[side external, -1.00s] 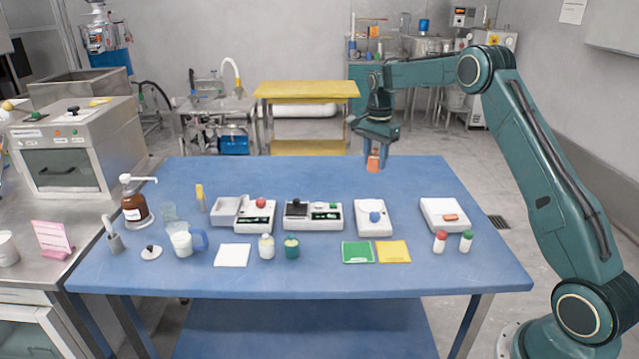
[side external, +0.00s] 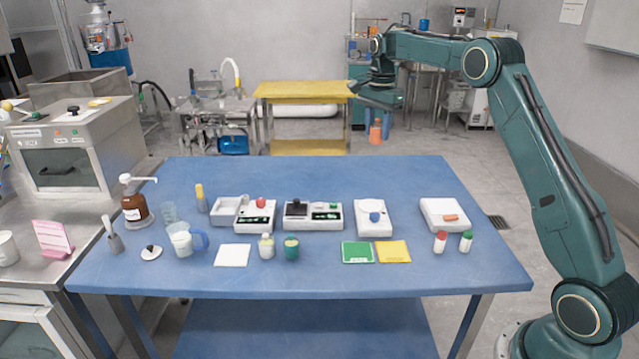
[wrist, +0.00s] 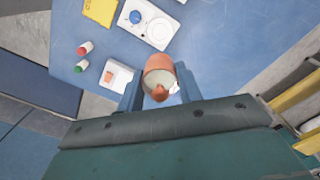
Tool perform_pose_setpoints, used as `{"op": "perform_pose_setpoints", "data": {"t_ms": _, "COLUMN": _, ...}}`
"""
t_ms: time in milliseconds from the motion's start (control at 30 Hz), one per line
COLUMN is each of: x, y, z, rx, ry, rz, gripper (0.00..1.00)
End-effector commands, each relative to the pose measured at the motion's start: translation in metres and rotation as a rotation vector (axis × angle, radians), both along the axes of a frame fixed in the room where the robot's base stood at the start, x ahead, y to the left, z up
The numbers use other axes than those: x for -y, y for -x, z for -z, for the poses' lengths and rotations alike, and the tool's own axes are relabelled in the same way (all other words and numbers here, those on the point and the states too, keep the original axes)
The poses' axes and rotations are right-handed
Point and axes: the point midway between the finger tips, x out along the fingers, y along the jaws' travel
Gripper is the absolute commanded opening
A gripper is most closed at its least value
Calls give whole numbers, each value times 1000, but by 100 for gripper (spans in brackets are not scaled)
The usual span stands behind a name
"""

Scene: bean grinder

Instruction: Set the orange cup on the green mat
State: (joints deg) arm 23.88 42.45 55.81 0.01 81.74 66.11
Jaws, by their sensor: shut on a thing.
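The orange cup (side external: 376,132) is held in the air by my gripper (side external: 378,120), past the far edge of the table in the side external picture. In the wrist view the cup (wrist: 158,65) sits between the two blue fingers of my gripper (wrist: 158,84), which are shut on it. A rounded orange part shows at its near side. The green mat (side external: 358,253) lies flat and bare near the front of the blue table, well below and in front of the cup. The green mat is not seen in the wrist view.
A yellow mat (side external: 393,251) adjoins the green mat's right side. A white device with a blue knob (side external: 374,218) stands just behind them. Red-capped (side external: 440,242) and green-capped (side external: 466,241) bottles stand to the right, a teal jar (side external: 291,247) to the left.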

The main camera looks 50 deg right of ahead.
Motion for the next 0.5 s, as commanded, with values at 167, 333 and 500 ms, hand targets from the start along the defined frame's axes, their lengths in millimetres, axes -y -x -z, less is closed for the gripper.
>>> {"op": "perform_pose_setpoints", "data": {"t_ms": 167, "x": 0, "y": 0, "z": 0, "rx": 0, "ry": 0, "rz": 0, "gripper": 8}}
{"op": "perform_pose_setpoints", "data": {"t_ms": 333, "x": -3, "y": 0, "z": 0, "rx": 0, "ry": 0, "rz": -1, "gripper": 8}}
{"op": "perform_pose_setpoints", "data": {"t_ms": 500, "x": -15, "y": 3, "z": 1, "rx": 0, "ry": 0, "rz": -2, "gripper": 8}}
